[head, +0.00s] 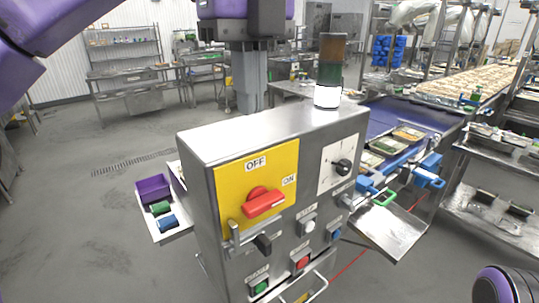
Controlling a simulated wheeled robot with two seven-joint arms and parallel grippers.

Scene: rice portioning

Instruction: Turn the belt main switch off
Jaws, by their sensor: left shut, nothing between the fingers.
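The red rotary main switch (265,204) sits on a yellow plate (229,195) on the front of a steel control box (200,152). Its handle lies roughly crosswise, tilted slightly up to the right, on the side of the ON label (289,180). The OFF label (255,163) is above the switch. My left gripper (251,106) points down above and behind the box's top, away from the switch. It is shut and empty. My right gripper is out of view.
A signal lamp (329,72) stands on the box. A black knob (343,167) and several push buttons share its front. A side shelf with a purple bin (153,188) is at left. The conveyor (385,118) runs behind at right. The floor at left is clear.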

